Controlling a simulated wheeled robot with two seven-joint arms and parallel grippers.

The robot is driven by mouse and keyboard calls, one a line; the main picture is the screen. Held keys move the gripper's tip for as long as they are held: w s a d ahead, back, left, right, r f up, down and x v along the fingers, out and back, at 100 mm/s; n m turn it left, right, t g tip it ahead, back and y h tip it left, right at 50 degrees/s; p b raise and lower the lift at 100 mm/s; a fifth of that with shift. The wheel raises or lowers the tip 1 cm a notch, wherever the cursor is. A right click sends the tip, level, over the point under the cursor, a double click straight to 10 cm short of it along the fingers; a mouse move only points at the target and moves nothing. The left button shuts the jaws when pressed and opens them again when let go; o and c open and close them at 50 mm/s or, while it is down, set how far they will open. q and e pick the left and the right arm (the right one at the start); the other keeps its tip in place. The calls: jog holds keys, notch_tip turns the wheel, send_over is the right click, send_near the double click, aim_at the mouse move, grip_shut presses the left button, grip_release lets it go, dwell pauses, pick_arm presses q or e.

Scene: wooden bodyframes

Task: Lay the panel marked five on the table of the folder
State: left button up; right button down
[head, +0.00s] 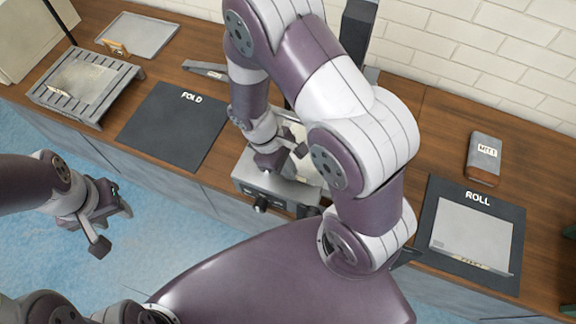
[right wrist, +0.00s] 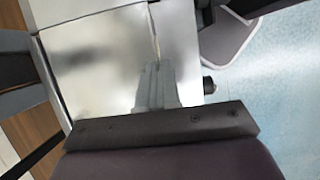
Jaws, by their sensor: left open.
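The folder (head: 283,190) is a grey metal machine with dark knobs at the counter's front edge, partly hidden by my right arm. My right gripper (head: 283,160) is over it. In the right wrist view, its grey fingers (right wrist: 156,85) are together at the edge of a thin metal panel (right wrist: 154,32), above or against the folder's shiny surface; contact there is unclear. No number is readable on this panel. My left gripper (head: 113,226) is open and empty, in front of the counter over the blue floor.
Left on the counter are a dark FOLD mat (head: 174,128), a slatted rack (head: 92,88) and a metal tray (head: 143,35). Right are a ROLL mat (head: 505,225) bearing a grey panel (head: 470,230), and a labelled block (head: 484,158). The FOLD mat is bare.

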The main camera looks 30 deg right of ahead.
jog(key=shift+f, duration=0.2)
dwell(0.6)
jog(key=c, duration=0.7)
grip_release()
notch_tip(320, 180, up, 7)
jog(key=p, duration=0.7)
jog(key=shift+r, duration=0.1)
